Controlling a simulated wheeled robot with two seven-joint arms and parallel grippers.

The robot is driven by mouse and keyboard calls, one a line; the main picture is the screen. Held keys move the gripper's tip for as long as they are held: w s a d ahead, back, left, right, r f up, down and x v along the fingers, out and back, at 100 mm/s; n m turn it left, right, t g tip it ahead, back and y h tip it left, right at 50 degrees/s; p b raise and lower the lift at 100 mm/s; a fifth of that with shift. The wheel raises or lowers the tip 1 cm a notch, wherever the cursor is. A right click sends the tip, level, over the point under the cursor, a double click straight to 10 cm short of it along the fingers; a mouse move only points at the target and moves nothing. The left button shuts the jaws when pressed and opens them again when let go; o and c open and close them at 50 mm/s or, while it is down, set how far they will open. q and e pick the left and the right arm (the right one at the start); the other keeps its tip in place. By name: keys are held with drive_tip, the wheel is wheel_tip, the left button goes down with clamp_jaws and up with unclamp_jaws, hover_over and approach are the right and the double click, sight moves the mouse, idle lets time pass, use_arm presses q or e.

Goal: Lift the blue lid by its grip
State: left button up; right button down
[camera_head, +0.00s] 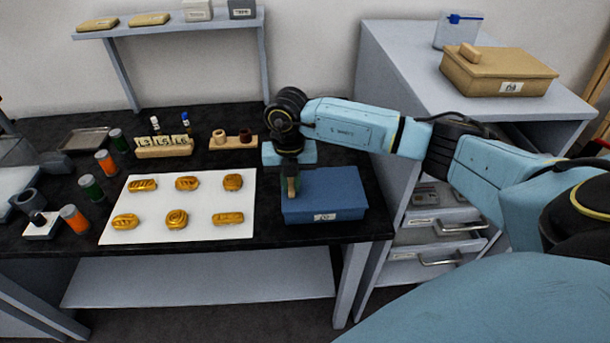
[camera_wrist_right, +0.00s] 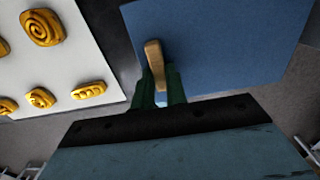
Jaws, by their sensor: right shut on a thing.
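The blue lid (camera_head: 335,190) lies on a blue box (camera_head: 324,213) at the right part of the black table. In the right wrist view the lid (camera_wrist_right: 225,45) fills the upper right. Its light wooden grip (camera_wrist_right: 154,60) stands up near the lid's left side. My right gripper (camera_head: 291,188) comes down from above at the lid's left part. In the right wrist view its green fingers (camera_wrist_right: 160,85) are shut on the wooden grip. The lid looks seated on the box; I cannot tell whether there is a gap. My left gripper is not in view.
A white mat (camera_head: 185,237) with several gilt fragments lies left of the box. Behind stand a wooden peg block (camera_head: 232,144) and a lettered block rack (camera_head: 163,148). Several orange and green jars stand at the left. A cabinet (camera_head: 400,60) with a tan box (camera_head: 497,72) stands right of the table.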

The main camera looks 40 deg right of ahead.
wheel_tip(320, 180, up, 9)
drive_tip(key=shift+f, duration=0.1)
wheel_tip(320, 180, up, 7)
drive_tip(key=p, duration=0.4)
idle(0.3)
